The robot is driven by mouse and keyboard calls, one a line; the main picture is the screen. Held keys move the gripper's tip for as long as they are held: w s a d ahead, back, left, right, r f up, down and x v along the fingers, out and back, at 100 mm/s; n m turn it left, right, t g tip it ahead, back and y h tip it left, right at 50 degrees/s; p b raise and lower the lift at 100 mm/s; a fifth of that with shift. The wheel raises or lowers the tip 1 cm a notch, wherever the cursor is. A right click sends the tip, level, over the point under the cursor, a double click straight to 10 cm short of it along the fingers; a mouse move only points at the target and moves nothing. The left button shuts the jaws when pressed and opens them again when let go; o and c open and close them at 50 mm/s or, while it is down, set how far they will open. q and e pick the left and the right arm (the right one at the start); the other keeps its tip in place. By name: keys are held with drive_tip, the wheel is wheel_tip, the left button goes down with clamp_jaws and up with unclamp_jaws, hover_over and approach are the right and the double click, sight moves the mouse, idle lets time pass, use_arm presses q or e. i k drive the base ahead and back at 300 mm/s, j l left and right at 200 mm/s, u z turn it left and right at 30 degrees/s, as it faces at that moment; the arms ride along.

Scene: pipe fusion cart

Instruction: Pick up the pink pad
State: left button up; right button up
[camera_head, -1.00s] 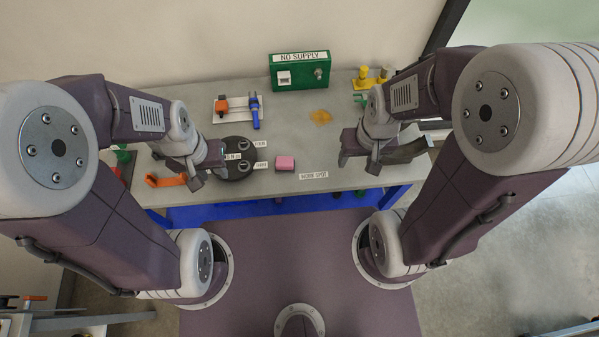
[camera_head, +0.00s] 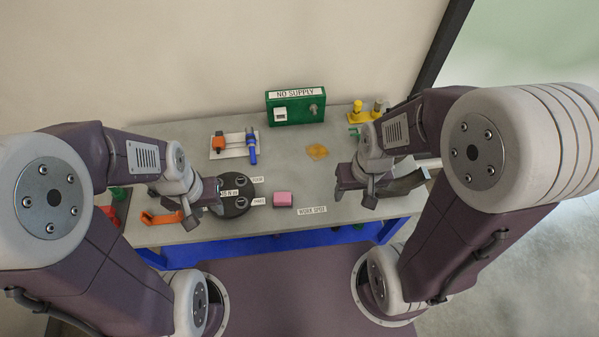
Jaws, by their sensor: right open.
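The pink pad (camera_head: 283,199) is a small block lying on the grey bench, just right of a black round plate and above the "WORK SPOT" label (camera_head: 312,210). My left gripper (camera_head: 216,202) is to the left of the pad, over the left part of the black plate; its fingers are small and partly hidden, so its opening is unclear. My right gripper (camera_head: 352,188) is to the right of the pad, apart from it, open, with nothing seen between its fingers.
The black plate (camera_head: 236,208) bears small labels and knobs. A green "NO SUPPLY" box (camera_head: 295,112) stands at the back. A white board (camera_head: 230,153) holds orange and blue tools. An orange tool (camera_head: 160,218) lies front left. A yellow patch (camera_head: 317,152) marks the bench, otherwise clear around the pad.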

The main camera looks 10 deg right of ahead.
sight(283, 200)
drive_tip(key=i+j+z, duration=0.1)
drive_tip(key=j+z, duration=0.3)
drive_tip(key=j, duration=0.6)
drive_tip(key=j+z, duration=0.35)
drive_tip(key=j, duration=0.65)
drive_tip(key=k, duration=0.05)
